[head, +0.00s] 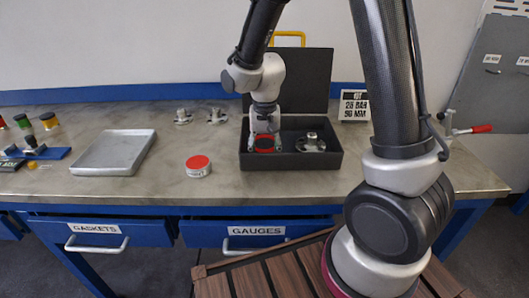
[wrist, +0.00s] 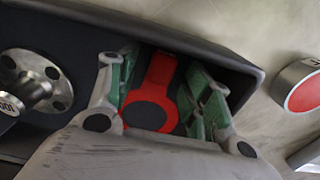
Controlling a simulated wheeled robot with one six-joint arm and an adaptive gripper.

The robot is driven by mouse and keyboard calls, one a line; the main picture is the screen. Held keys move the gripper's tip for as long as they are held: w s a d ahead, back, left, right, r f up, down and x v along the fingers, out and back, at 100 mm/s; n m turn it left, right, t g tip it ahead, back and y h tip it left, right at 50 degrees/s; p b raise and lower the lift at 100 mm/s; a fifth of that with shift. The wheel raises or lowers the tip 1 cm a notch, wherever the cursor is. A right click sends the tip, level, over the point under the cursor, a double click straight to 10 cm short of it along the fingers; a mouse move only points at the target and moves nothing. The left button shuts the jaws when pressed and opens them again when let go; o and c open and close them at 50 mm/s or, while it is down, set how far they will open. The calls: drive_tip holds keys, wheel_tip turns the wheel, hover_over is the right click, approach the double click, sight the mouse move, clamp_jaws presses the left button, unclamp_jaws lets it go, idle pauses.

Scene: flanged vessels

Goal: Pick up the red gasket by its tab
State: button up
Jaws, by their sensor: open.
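The red gasket (wrist: 160,72) lies in the left part of the open dark case (head: 292,160). In the wrist view it is a flat red ring around a dark centre, with a straight tab pointing away from my gripper. It also shows in the head view as a red ring (head: 264,150) below the fingers. My gripper (wrist: 161,82) is open, with green-padded fingers on either side of the gasket and its tab. Neither finger visibly grips it. The near part of the ring is hidden by the gripper body, and the height gap is hard to judge.
A metal flange (head: 311,143) sits in the case's right part, close to the fingers. The case walls surround the gasket, and its raised lid (head: 305,80) stands behind. A red-topped round tin (head: 197,166) and a metal tray (head: 113,152) are on the bench left.

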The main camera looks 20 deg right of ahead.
drive_tip(key=c, duration=1)
drive_tip(key=shift+o, duration=0.2)
